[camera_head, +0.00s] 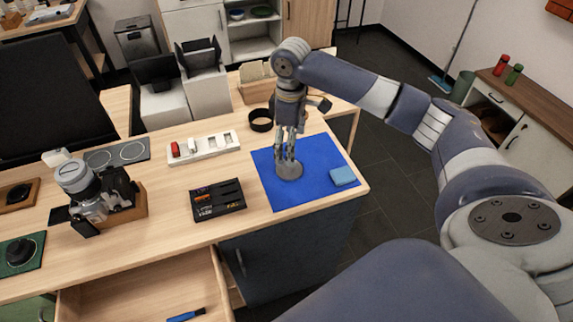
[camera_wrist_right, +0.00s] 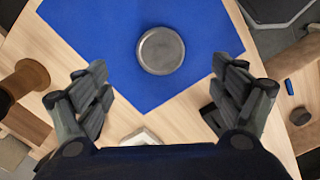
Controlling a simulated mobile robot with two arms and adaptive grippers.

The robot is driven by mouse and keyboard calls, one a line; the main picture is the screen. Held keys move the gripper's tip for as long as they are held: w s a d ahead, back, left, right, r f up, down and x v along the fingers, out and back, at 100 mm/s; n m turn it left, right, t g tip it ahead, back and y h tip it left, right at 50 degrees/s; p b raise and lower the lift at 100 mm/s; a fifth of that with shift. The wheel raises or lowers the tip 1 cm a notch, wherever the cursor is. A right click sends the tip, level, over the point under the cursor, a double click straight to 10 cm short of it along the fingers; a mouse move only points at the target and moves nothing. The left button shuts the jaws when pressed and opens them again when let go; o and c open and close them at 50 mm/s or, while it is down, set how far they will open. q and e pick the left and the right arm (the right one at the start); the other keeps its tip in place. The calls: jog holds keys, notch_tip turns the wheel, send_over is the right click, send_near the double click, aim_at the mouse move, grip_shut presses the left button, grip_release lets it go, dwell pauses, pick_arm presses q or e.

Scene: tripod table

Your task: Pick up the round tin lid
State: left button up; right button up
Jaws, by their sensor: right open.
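The round tin lid (camera_head: 290,171) is a flat grey metal disc lying on the blue mat (camera_head: 268,184) near the table's right end. In the right wrist view the lid (camera_wrist_right: 160,51) lies flat on the blue mat (camera_wrist_right: 90,40), ahead of my fingers and roughly midway between them. My right gripper (camera_head: 287,156) reaches down from above and hangs over the lid in the head view. Its fingers are spread wide and empty in the wrist view (camera_wrist_right: 165,92). The gap between fingertips and lid is hard to judge. My left gripper is not in view.
A light blue sponge-like block (camera_head: 342,177) lies on the mat's right side. A black tray (camera_head: 217,200), a white power strip (camera_head: 205,147) and a black ring (camera_head: 260,121) stand nearby. A camera (camera_head: 97,196) sits further left. An open drawer (camera_head: 150,285) is at the front.

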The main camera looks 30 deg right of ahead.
aim_at(289, 168)
notch_tip(289, 168, down, 2)
jog(key=shift+s+f, duration=0.1)
jog(key=shift+f, duration=0.35)
jog(key=shift+f+p, duration=0.3)
jog(key=shift+f, duration=0.1)
notch_tip(289, 168, down, 4)
jog(key=shift+f+p, duration=0.2)
jog(key=shift+p, duration=0.2)
jog(key=shift+c, duration=0.4)
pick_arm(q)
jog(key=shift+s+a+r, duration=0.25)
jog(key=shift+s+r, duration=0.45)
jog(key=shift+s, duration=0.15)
pick_arm(e)
jog(key=c, duration=0.7)
